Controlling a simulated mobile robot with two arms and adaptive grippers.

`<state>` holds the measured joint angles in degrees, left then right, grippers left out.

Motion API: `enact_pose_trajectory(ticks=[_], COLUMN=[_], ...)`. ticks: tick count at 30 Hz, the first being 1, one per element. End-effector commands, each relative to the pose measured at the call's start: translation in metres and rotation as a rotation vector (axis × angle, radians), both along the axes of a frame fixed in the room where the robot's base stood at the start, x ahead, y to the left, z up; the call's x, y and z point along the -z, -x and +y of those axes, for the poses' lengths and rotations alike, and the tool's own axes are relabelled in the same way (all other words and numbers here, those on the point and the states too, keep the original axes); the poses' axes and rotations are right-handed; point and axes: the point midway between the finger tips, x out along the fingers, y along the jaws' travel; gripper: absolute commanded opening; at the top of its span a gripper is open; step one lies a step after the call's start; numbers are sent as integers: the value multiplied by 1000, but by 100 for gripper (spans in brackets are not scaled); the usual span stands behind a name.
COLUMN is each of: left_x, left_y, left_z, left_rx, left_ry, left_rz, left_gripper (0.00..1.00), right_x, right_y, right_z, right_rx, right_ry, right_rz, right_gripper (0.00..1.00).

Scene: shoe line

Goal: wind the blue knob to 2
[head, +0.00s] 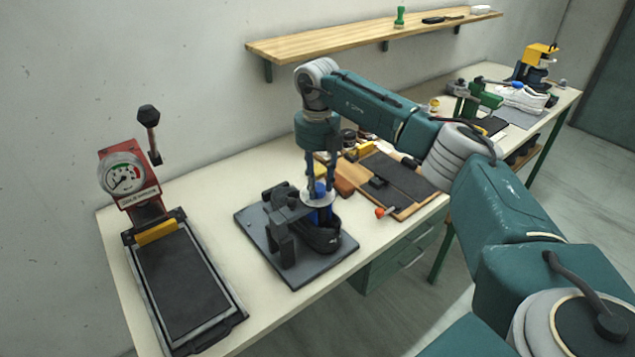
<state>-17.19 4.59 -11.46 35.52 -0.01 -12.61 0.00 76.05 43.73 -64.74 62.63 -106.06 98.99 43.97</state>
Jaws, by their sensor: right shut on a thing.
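The blue knob (319,188) stands on top of a pale round dial (309,201) on a black and grey device. The device sits on a dark square base plate (263,237) on the bench. My right gripper (320,187) points straight down from above and is shut on the blue knob, one finger on each side of it. The marks on the dial are too small to read, so I cannot tell where the knob points. My left gripper is not in view.
A press with a gauge (123,174) and upright lever stands at the left of the bench (214,187). A wooden board with a dark pad (396,178) and an orange-red knob (380,212) lies to the right. A wall shelf (345,41) runs behind my right arm.

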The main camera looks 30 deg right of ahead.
Motion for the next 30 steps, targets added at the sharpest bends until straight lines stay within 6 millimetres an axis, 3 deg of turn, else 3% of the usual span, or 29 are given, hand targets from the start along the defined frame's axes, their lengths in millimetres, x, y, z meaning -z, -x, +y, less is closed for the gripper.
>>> enact_pose_trajectory(ticks=[12,30], left_x=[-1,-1], left_y=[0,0], left_z=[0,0], left_rx=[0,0], left_ry=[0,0], left_rz=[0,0], left_gripper=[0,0], right_x=[-6,-6], right_y=[-4,-4], right_z=[-4,-5], right_rx=[232,278], right_ry=[1,1], right_rz=[-20,-20], right_gripper=[7,7])
